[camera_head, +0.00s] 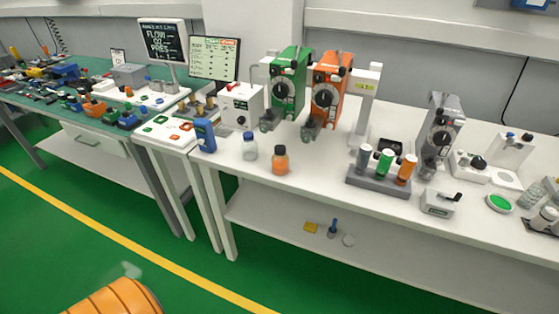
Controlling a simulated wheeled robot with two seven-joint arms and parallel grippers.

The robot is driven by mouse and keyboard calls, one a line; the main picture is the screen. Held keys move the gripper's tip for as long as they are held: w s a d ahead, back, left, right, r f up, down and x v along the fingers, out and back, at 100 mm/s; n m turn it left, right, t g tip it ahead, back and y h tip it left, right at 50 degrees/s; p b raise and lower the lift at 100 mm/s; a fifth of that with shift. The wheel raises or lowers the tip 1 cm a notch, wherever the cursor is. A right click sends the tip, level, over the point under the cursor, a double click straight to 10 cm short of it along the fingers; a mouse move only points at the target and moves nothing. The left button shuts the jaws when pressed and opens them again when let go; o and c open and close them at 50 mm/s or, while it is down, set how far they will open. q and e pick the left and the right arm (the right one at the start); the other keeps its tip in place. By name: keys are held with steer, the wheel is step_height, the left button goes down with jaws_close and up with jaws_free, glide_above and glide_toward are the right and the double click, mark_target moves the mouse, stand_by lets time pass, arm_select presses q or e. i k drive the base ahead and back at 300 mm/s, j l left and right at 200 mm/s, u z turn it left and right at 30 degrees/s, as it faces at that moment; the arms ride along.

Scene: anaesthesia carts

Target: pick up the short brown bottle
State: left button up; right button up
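A short orange-brown bottle (280,161) with a dark cap stands upright near the front edge of the white table, left of the table's middle. A clear bottle (250,148) with a blue cap stands just left of it, a little apart. Nothing covers the front of the orange-brown bottle. Neither of my grippers can be made out in the head view.
A blue handheld device (205,135) stands at the table's left end. Green (289,84) and orange (326,93) vaporizer units are mounted behind the bottles. A grey rack (378,182) with coloured cylinders is to the right. Table surface between bottle and rack is clear.

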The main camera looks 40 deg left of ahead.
mark_target(281, 163)
steer(key=i+j, duration=0.1)
steer(key=j, duration=0.7)
steer(key=i+j+z, duration=0.1)
steer(key=j, duration=0.65)
